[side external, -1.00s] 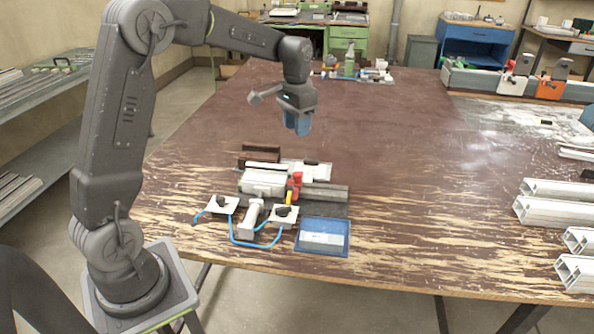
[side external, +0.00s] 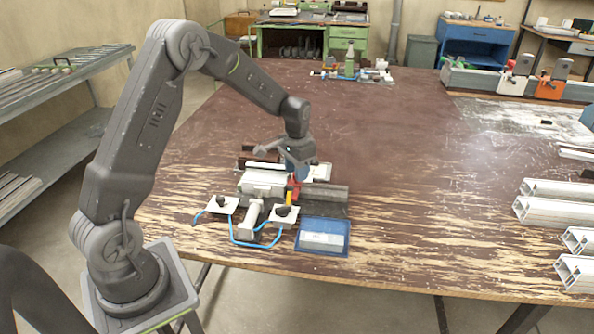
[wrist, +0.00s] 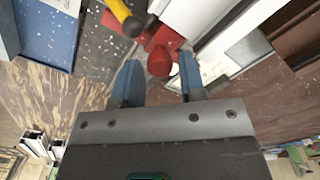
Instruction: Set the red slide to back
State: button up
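The red slide (side external: 294,189) is on the clamp fixture (side external: 264,186) on the bench. In the wrist view its rounded red knob (wrist: 159,61) shows just beyond and between the tips of my gripper (wrist: 158,75), with a flat red part behind it. My gripper's two blue fingers are apart, with a gap between them. In the side view my gripper (side external: 298,172) is low over the fixture, right above the red slide and partly covering it. Whether the fingers touch the knob cannot be told.
A yellow handle (wrist: 127,18) is close to the red knob, and it also shows in the side view (side external: 289,198). A blue tray (side external: 322,236) lies in front. Aluminium profiles (side external: 554,200) lie at the right. The middle of the bench is clear.

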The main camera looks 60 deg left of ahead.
jog(key=shift+f, duration=0.2)
grip_shut()
jog(key=w+d, duration=0.8)
jog(key=shift+w+d+r, duration=0.1)
jog(key=shift+w+d, duration=0.25)
jog(key=shift+w, duration=0.05)
grip_release()
